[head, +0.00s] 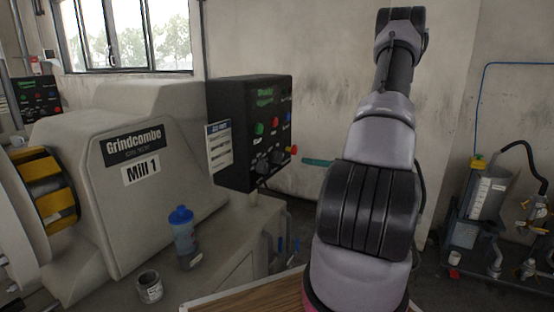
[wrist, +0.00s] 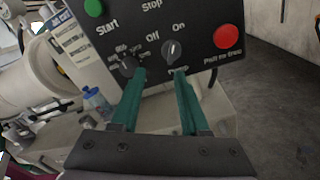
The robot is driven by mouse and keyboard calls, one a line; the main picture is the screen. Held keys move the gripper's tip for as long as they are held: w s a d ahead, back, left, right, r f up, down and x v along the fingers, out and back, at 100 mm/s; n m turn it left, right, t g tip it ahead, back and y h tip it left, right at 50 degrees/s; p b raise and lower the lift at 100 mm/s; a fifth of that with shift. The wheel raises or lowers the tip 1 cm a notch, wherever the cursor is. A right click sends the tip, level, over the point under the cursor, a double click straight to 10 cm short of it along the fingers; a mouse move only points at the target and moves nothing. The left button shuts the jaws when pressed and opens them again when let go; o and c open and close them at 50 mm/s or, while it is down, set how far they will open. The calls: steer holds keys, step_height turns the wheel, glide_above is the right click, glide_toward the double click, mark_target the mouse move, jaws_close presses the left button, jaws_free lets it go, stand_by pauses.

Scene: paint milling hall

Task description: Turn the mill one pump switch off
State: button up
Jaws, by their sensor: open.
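The pump switch (wrist: 172,52) is a black rotary knob under "Off" and "On" labels on the dark control box (head: 229,128). The box's labelled face fills the upper wrist view (wrist: 205,18). The knob's pointer appears to lean toward On. My gripper (wrist: 160,73) is open and empty, with two teal fingers aimed at the panel. The knob shows just beyond the right fingertip, right of the gap's middle; I cannot tell whether they touch. The right finger partly covers the "Pump" label. In the head view, a teal finger (head: 318,162) shows right of the box.
A red push button (wrist: 226,37) sits right of the switch, another knob (wrist: 129,66) left, a green Start button (wrist: 93,8) upper left. A blue bottle (head: 184,238) and a small can (head: 149,286) stand on the Mill 1 bench. Floor at right is open.

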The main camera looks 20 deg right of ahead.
mark_target(282, 158)
steer(key=shift+m+t+h, duration=0.5)
steer(key=shift+m, duration=0.2)
steer(key=x, duration=0.7)
steer(key=d+f+x, duration=0.1)
steer(key=x, duration=0.2)
steer(key=shift+w+a+f, duration=0.15)
steer(key=shift+w, duration=0.35)
jaws_close()
